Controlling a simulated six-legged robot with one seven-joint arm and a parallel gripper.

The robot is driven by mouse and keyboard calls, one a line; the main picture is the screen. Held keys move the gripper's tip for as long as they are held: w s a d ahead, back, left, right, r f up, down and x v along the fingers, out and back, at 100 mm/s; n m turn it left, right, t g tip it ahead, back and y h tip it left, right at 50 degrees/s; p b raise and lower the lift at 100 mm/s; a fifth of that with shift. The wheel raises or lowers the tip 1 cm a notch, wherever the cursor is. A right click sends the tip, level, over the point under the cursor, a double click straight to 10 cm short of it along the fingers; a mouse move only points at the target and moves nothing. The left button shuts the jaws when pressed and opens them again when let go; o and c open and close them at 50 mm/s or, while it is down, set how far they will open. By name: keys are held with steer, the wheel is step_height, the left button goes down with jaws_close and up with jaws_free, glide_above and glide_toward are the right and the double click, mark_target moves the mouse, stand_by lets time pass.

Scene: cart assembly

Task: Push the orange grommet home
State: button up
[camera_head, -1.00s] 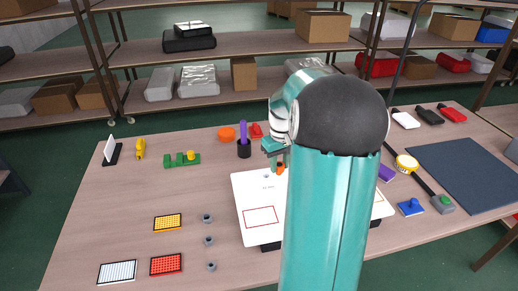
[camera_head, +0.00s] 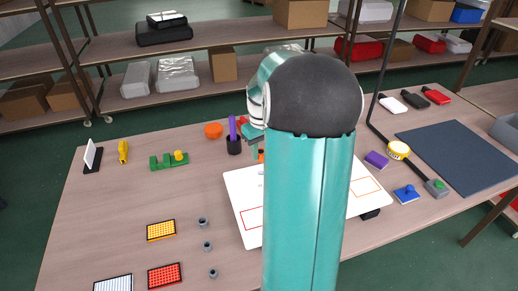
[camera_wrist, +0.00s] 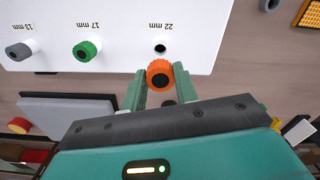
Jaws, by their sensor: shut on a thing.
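The orange grommet (camera_wrist: 159,73) is pinched between the fingertips of my gripper (camera_wrist: 158,80) in the wrist view. In that view it appears at the edge of the white panel (camera_wrist: 125,22), just below the open hole marked 22 mm (camera_wrist: 160,48). The height gap between grommet and panel is unclear. A green grommet (camera_wrist: 87,49) sits at the 17 mm mark and a grey one (camera_wrist: 20,51) at the 13 mm mark. In the head view my arm hides much of the panel (camera_head: 240,184); only a sliver of the orange grommet (camera_head: 261,156) shows.
A black cup with a purple stick (camera_head: 234,143) and an orange round piece (camera_head: 214,131) stand behind the panel. Several grey pieces (camera_head: 207,246) and coloured grids (camera_head: 161,230) lie left. A dark mat (camera_head: 460,155) lies right.

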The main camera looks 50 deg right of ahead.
mark_target(261, 161)
steer(key=shift+f, duration=0.1)
steer(key=shift+f, duration=2.2)
steer(key=shift+f, duration=0.2)
steer(key=shift+f, duration=0.35)
steer(key=shift+f, duration=0.75)
steer(key=o, duration=1)
steer(key=shift+o, duration=0.2)
